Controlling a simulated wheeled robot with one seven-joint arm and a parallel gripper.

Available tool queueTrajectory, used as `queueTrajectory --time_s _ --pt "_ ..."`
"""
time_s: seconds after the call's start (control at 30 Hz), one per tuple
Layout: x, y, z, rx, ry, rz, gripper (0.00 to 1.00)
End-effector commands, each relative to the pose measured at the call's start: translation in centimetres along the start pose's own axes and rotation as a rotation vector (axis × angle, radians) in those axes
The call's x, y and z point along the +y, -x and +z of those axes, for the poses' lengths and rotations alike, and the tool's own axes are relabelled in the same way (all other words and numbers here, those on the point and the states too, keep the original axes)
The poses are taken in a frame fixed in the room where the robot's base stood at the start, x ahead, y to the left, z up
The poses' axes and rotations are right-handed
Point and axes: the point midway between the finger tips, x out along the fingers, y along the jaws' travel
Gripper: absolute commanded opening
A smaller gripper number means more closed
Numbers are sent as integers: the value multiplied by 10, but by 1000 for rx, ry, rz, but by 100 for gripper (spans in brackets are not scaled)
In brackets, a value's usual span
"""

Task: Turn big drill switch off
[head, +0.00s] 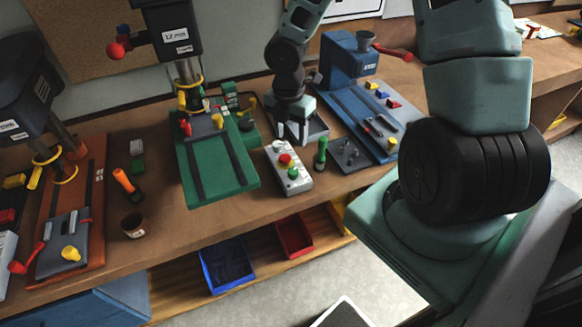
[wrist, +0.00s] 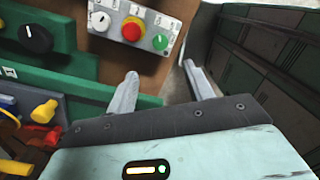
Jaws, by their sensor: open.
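A grey control box (head: 290,180) lies on the workbench. It has a pale rotary knob (wrist: 100,21), a red button (wrist: 131,30) on a yellow ring and a green button (wrist: 160,42). The green drill press (head: 222,186) stands left of the box, with a black rotary knob (wrist: 36,39) on its green base. Labels are too small to read, so I cannot tell which control is the big drill's switch. My gripper (head: 292,138) is open and empty at the back end of the box. In the wrist view my fingertips (wrist: 160,70) are apart and touch no control.
A blue drill press (head: 345,95) stands to the right and an orange-based one (head: 85,190) far left. A green-black cylinder (head: 321,152) stands right of the box. An orange-handled tool (head: 126,184) and a brown cup (head: 132,226) are on the bench. Blue (head: 228,267) and red bins (head: 294,237) sit below.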

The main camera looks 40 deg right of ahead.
Motion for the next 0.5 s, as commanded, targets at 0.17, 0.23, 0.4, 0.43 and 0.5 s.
queueTrajectory --time_s 0.17,0.23,0.4,0.43,0.5 --pt "0 -41 -2 2 4 -4 52" --pt "0 -55 -2 2 4 -3 52" --pt "0 -90 -2 0 3 -3 52" --pt "0 -95 -1 0 3 -3 52" --pt "-1 -106 -1 0 3 -3 52"
